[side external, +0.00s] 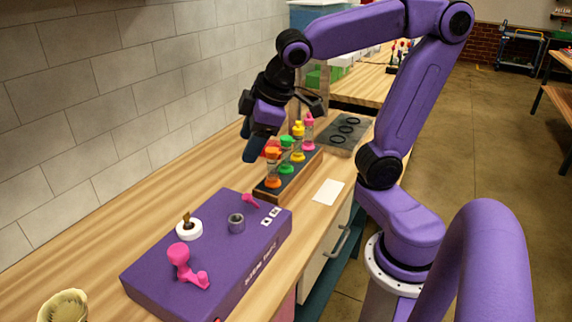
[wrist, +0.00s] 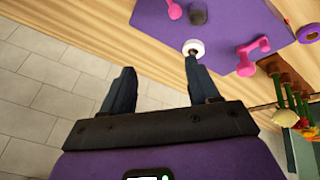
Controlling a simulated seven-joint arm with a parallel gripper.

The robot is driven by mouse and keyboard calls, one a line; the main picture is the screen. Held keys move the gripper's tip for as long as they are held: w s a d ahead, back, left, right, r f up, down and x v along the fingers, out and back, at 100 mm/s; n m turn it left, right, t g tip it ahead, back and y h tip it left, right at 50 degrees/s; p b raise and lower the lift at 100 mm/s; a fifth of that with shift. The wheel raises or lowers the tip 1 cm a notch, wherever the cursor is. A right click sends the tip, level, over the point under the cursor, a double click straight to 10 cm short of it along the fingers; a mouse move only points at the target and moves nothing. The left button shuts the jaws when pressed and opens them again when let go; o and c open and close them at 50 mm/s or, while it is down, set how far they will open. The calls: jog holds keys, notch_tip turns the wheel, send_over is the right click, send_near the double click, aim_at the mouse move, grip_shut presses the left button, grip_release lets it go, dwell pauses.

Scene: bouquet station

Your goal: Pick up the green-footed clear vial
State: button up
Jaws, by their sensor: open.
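In the side external view, clear vials with coloured ends stand upright in a dark-topped wooden rack (side external: 264,194). The vial with a green top (side external: 286,142) stands between the orange-ended vial (side external: 273,183) and the yellow-topped vial (side external: 298,129). The vials overlap, so I cannot tell clearly which foot is green. My gripper (side external: 250,146) is open and empty, above and to the left of the rack, apart from the vials.
A purple box (side external: 150,272) in front of the rack carries a pink dumbbell-like piece (side external: 180,256), a white ring (side external: 189,230) and a grey cylinder (side external: 236,223). A white card (side external: 328,192) lies right of the rack. A tiled wall (side external: 100,110) bounds the left side.

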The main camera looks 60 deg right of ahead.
jog(key=w+d+r+m+t+h, duration=0.25)
jog(key=w+d+t, duration=0.25)
jog(key=w+d, duration=0.85)
jog(key=s+d+f+t+h, duration=0.1)
jog(key=d+f+t+h, duration=0.1)
jog(key=d, duration=1.2)
jog(key=s+d+f+m+t+y, duration=0.1)
jog(key=s+d+f+m+y, duration=0.15)
jog(key=s, duration=1.05)
jog(key=s+a+r+m+t+y, duration=0.1)
jog(key=s+a+m+t, duration=0.2)
jog(key=s, duration=0.4)
jog(key=s+a+r+t+y, duration=0.1)
jog(key=s+a+t, duration=0.1)
jog(key=s+a, duration=0.4)
send_near(286, 151)
jog(key=w, duration=0.1)
jog(key=w+f, duration=0.1)
jog(key=w, duration=0.1)
jog(key=w+d, duration=0.1)
jog(key=shift+w+f, duration=0.15)
jog(key=shift+w, duration=0.15)
jog(key=shift+w+r, duration=0.15)
jog(key=shift+w, duration=1.4)
jog(key=shift+w+r, duration=0.15)
jog(key=shift+w, duration=1.4)
